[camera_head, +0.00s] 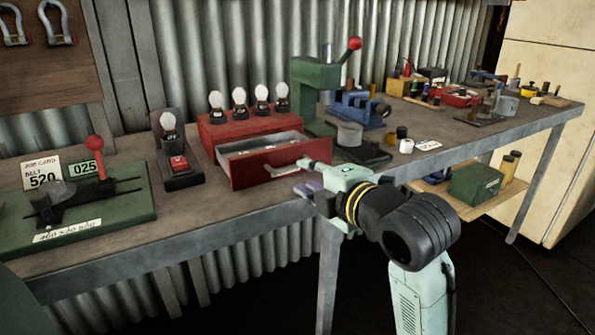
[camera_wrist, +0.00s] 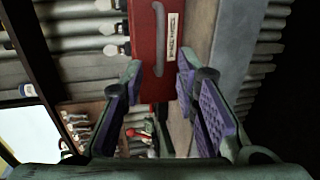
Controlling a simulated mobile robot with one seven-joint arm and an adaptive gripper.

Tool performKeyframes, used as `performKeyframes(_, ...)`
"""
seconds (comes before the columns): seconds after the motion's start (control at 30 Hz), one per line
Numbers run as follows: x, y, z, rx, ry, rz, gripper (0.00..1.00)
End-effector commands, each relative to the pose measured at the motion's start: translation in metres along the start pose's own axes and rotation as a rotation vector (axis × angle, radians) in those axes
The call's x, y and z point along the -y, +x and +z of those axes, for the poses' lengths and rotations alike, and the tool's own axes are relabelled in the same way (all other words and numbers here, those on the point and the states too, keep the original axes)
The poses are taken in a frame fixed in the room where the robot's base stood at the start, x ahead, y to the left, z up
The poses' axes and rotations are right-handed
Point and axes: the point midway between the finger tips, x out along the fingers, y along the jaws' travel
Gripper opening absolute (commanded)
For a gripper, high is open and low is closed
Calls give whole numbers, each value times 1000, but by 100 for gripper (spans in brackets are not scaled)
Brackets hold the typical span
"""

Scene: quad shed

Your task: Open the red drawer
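The red drawer (camera_head: 262,166) stands pulled partway out of its red cabinet (camera_head: 220,133) on the workbench, with its inside and some small contents showing. My gripper (camera_head: 309,177) is at the right end of the drawer front, close to the handle. In the wrist view my gripper (camera_wrist: 162,82) has its purple-padded fingers spread apart, with nothing held between them. I cannot tell whether a finger touches the handle.
Several bulbs stand on the cabinet. A grey cylinder (camera_head: 349,134) sits on a dark base near my arm. The bench's front edge (camera_head: 215,233) runs below the drawer.

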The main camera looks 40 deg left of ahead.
Motion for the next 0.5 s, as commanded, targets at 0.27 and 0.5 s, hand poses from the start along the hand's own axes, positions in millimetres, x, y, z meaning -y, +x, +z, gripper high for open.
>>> performKeyframes(0.27,0,-46,1,2,0,1,28)
performKeyframes(0.5,0,-55,0,0,0,0,28)
